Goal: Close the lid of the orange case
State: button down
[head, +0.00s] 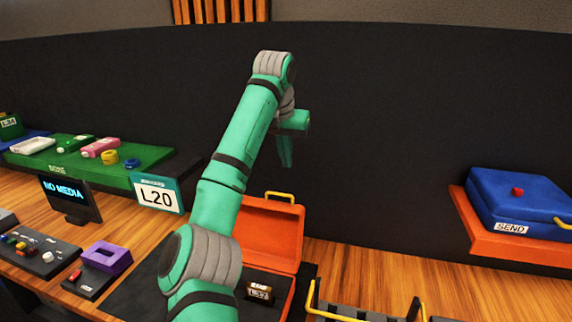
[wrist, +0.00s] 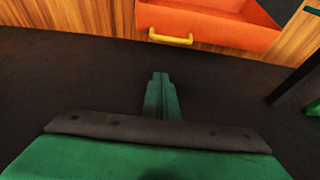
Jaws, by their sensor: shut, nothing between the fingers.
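The orange case (head: 285,292) stands on the wooden counter with its lid (head: 268,232) raised upright at the back. A yellow handle (head: 280,197) sits on the lid's top edge. My gripper (head: 287,164) is shut and empty, pointing down above and behind the raised lid, apart from it. In the wrist view my shut fingers (wrist: 160,77) point toward the orange lid (wrist: 215,22) and its yellow handle (wrist: 171,39), with a gap between. My arm hides the left part of the case. A small dark labelled item (head: 259,292) lies inside the case.
A dark wall (head: 400,140) rises behind the counter. A blue case (head: 520,200) sits on an orange stand at the right. A rack with yellow handles (head: 362,312) is right of the orange case. A purple block (head: 107,256) and the L20 sign (head: 157,194) are left.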

notch_tip(320, 180, down, 8)
jog(key=s, duration=0.1)
jog(key=shift+a, duration=0.25)
dwell(0.4)
jog(key=shift+f, duration=0.1)
jog(key=shift+s, duration=0.1)
